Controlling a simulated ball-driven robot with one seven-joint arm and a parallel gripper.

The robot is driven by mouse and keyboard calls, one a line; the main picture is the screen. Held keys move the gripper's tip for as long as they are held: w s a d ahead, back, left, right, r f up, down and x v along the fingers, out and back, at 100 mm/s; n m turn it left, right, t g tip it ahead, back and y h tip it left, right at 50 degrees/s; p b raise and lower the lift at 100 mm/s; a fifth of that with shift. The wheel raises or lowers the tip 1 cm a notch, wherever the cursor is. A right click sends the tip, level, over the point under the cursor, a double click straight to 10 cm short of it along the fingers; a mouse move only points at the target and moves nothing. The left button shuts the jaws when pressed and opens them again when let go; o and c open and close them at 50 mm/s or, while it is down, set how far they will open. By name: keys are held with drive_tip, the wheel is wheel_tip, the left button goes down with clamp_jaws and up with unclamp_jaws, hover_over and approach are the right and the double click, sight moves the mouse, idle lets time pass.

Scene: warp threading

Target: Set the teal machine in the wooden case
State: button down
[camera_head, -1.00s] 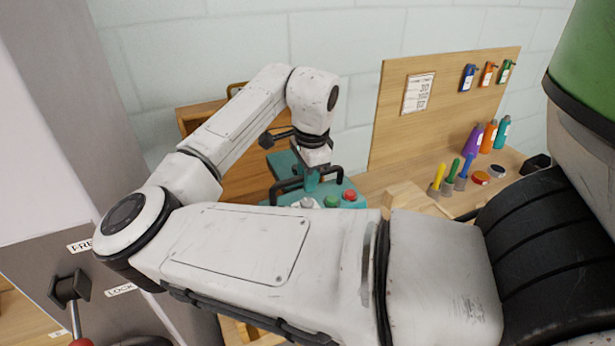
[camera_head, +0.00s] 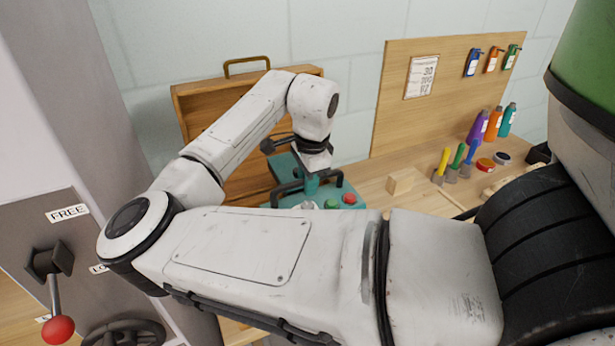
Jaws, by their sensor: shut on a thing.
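The teal machine (camera_head: 311,188) is below my gripper (camera_head: 303,172) in the middle of the head view. It has a dark handle and green and red buttons on top. My gripper is shut on the machine, at or near its handle; the fingertips are small and partly hidden. The wooden case (camera_head: 190,99) stands open behind and left of the machine, with a handle on its upper edge. My arm hides the case's lower part and the machine's lower front, so I cannot tell whether the machine rests on anything.
A wooden bench (camera_head: 376,192) runs right, with a small wooden block (camera_head: 400,182) beside the machine. Several coloured tools and bottles (camera_head: 495,122) stand farther right, before a pegboard panel (camera_head: 440,75). A grey cabinet with a red-knobbed lever (camera_head: 58,329) is at left.

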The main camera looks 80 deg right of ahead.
drive_tip(key=shift+f+b, duration=1.5)
drive_tip(key=shift+f, duration=1.55)
drive_tip(key=shift+w+f+y+p, duration=0.15)
drive_tip(key=shift+y+p, duration=0.15)
drive_tip(key=shift+p, duration=0.5)
drive_tip(key=shift+f+g+p, duration=0.4)
drive_tip(key=shift+f+p, duration=0.05)
drive_tip(key=shift+f, duration=0.85)
idle(2.9)
